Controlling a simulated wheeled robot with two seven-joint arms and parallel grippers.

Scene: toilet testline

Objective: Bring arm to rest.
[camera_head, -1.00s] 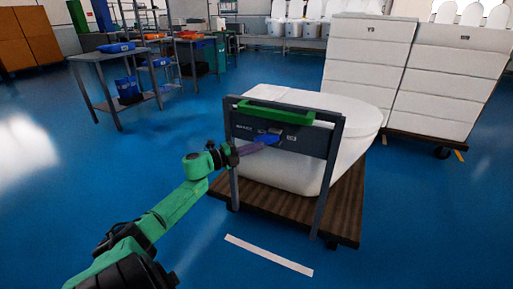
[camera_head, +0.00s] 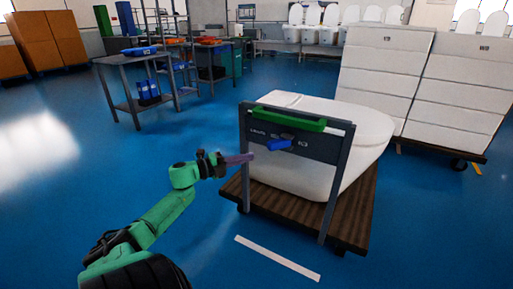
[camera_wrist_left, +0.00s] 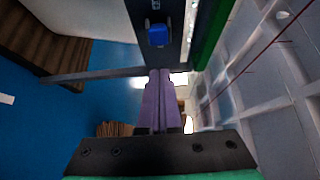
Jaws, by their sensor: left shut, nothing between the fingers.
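My left arm (camera_head: 160,215) is green and black and reaches in from the lower left in the head view. Its left gripper (camera_head: 250,157) has purple fingers, shut and empty, just left of the grey frame of a wheeled cart. In the left wrist view the fingers (camera_wrist_left: 161,78) point at the cart's grey panel, with a blue part (camera_wrist_left: 158,35) ahead of them and apart from them. In the head view that blue part (camera_head: 279,145) sits on the panel below a green bar (camera_head: 285,118). My right gripper is not in view.
The cart's wooden base (camera_head: 300,212) carries a white toilet (camera_head: 345,125). Stacked white boxes (camera_head: 385,80) stand at the back right. A grey table (camera_head: 125,62) with blue bins stands at the back left. Blue floor is clear on the left.

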